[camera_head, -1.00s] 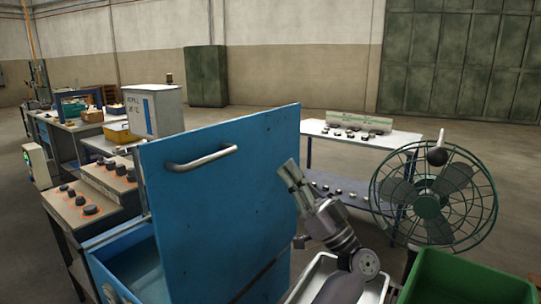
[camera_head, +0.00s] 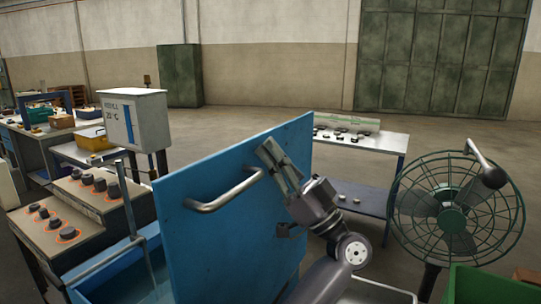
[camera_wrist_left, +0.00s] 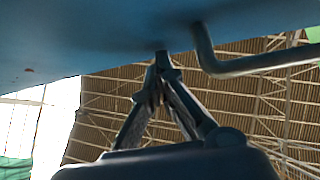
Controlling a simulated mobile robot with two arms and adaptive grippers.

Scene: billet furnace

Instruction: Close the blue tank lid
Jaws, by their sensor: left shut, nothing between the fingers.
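The blue tank lid (camera_head: 225,225) stands raised and tilted in the head view, with a grey bar handle (camera_head: 226,193) on its near face. The open blue tank (camera_head: 105,270) shows below and left of it, partly cut off by the frame. My left gripper (camera_head: 268,150) is shut and empty, in front of the lid's upper right part, right of the handle. In the left wrist view the shut fingertips (camera_wrist_left: 162,62) are at the lid's face (camera_wrist_left: 100,30), beside the handle (camera_wrist_left: 255,65); contact is hard to tell. My right gripper is not in view.
A green caged fan (camera_head: 455,210) stands at the right, by a green bin (camera_head: 485,283). A white-topped table (camera_head: 385,140) is behind the lid. A control desk with black knobs (camera_head: 60,220) stands left of the tank. Open floor lies beyond.

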